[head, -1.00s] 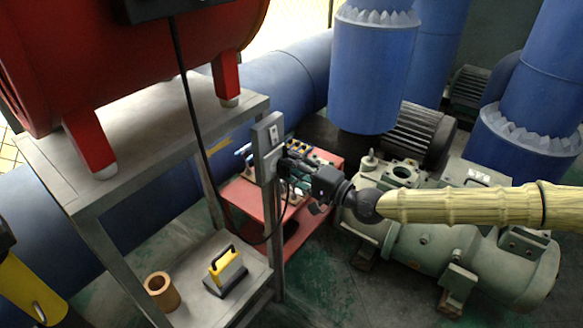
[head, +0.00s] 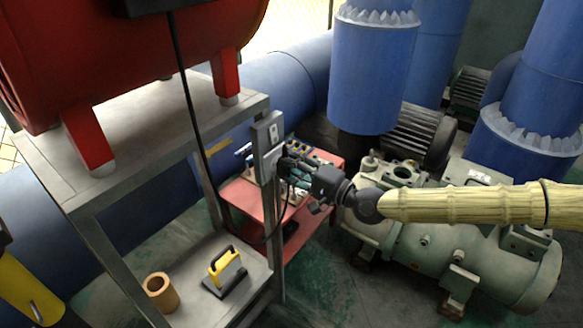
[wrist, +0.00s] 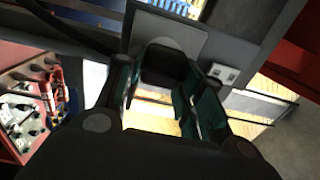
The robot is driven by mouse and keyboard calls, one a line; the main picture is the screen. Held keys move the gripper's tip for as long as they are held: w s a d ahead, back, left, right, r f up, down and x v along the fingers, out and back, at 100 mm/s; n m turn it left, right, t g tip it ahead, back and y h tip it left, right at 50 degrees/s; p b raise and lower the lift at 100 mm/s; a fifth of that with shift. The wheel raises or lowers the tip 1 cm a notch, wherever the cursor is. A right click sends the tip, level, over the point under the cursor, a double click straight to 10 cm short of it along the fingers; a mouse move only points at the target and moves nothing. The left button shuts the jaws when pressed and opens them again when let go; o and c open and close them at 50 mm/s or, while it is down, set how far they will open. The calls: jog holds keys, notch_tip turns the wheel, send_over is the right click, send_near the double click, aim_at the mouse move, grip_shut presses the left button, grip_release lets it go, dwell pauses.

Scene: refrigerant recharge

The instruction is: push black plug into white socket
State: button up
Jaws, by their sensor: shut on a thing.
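The black plug (wrist: 163,66) is between my gripper's fingers in the wrist view. It sits in front of a pale round face on the socket plate (wrist: 185,37). The plug overlaps that face, and I cannot tell how deep it is in. In the head view the light grey socket box (head: 267,133) is on the metal stand's upright post. My gripper (head: 287,167) is at the lower part of this box, shut on the plug. There the plug is mostly hidden by the fingers.
A metal stand (head: 150,158) carries a red tank (head: 130,60). A black cable (head: 196,120) hangs in front of it. A yellow-and-black device (head: 226,272) and a tan cup (head: 160,291) stand on its lower shelf. A red cart (head: 240,198) is behind my gripper; green-grey machinery (head: 440,255) lies right.

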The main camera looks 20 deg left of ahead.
jog(key=shift+w+a, duration=0.2)
jog(key=shift+a, duration=0.35)
dwell(0.4)
jog(key=o, duration=1.1)
jog(key=shift+d, duration=0.1)
jog(key=shift+v, duration=5.9)
